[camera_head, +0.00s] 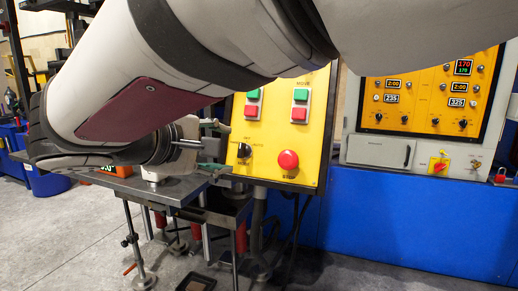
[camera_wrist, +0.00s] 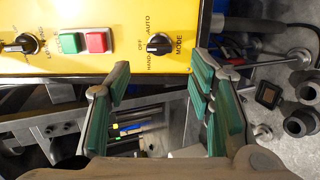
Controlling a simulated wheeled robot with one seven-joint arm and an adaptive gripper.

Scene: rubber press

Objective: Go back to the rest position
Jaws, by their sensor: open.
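My gripper (camera_wrist: 160,76) is open in the wrist view, its green-padded fingers wide apart with nothing between them. In the head view it (camera_head: 212,150) shows small at the end of my arm, partly hidden by the wrist. It is in front of the left part of the yellow control panel (camera_head: 268,133), near the black mode switch. In the wrist view the panel (camera_wrist: 120,60) lies beyond the fingertips, with the mode switch (camera_wrist: 159,43) between them. I cannot tell whether the fingertips touch the panel.
A metal table (camera_head: 165,190) stands below my wrist. A red stop button (camera_head: 288,160) sits on the panel's lower right. A blue machine base (camera_head: 400,215) and a second yellow panel (camera_head: 425,105) fill the right. Grey floor (camera_head: 65,235) is open at the lower left.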

